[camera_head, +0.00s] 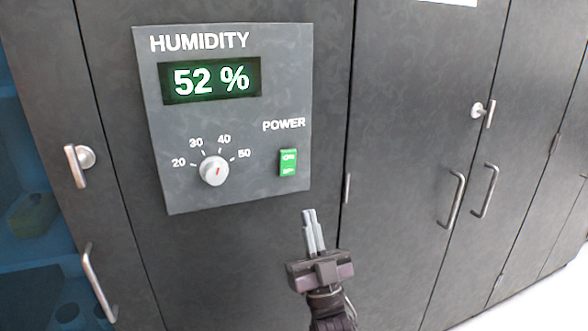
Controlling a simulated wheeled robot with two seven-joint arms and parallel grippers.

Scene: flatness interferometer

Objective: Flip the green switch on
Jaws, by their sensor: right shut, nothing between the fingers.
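The green switch (288,162) is a small upright rocker under the word POWER, on the lower right of a grey HUMIDITY panel (240,113). Its markings are too small to read, so I cannot tell which way it is set. My right gripper (312,228) is just below and slightly right of the switch, fingers pointing up. Its two fingers are together with nothing between them. A gap shows between the fingertips and the switch in the picture. My left gripper is not in view.
The panel also holds a lit display reading 52 % (211,80) and a white dial (214,170) left of the switch. Dark cabinet doors surround it, with protruding handles at left (99,284) and right (453,199). Blue shelving (40,240) shows at far left.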

